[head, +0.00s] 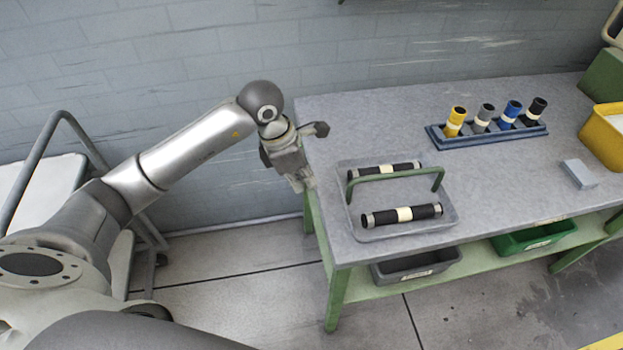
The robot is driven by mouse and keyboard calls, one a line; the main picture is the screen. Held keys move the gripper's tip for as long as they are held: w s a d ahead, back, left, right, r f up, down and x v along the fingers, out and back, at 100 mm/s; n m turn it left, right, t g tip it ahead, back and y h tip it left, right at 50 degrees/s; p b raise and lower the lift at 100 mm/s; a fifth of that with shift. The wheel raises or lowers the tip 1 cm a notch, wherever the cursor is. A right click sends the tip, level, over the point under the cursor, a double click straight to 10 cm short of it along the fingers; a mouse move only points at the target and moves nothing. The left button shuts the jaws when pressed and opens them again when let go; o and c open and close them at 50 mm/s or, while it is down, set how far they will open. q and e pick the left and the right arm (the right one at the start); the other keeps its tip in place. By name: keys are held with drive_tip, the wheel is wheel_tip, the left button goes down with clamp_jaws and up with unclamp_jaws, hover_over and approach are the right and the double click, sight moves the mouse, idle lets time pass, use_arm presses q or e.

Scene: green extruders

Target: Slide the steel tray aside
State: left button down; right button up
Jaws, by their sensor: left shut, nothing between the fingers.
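The steel tray (408,229) is a shallow grey tray with a green handle bar across it. It lies flat near the left front part of the grey bench top (360,118). Two black rollers with pale middle bands lie in it, one at the back (375,170) and one at the front (376,219). My left gripper (304,185) is shut and empty. It points down at the bench's left edge, left of the tray and apart from it in the picture. My right gripper is out of view.
A blue rack (490,136) holds several upright coloured cylinders. A small grey block (579,174) and a yellow bin (606,138) are at the right. Grey (416,264) and green (533,238) bins sit on the lower shelf. Bench top between tray and rack is clear.

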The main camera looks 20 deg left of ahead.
sight(333, 204)
use_arm(q)
drive_tip(key=d+f+p, duration=0.1)
drive_tip(key=f, duration=0.1)
drive_tip(key=w+d+f+p, duration=0.1)
drive_tip(key=f, duration=0.1)
drive_tip(key=w+d+f, duration=0.1)
drive_tip(key=d+f, duration=0.1)
drive_tip(key=f, duration=0.1)
drive_tip(key=shift+w+p, duration=0.15)
drive_tip(key=shift+p, duration=0.25)
drive_tip(key=shift+w+d+f, duration=0.2)
drive_tip(key=shift+w+d, duration=0.3)
drive_tip(key=shift+d, duration=0.15)
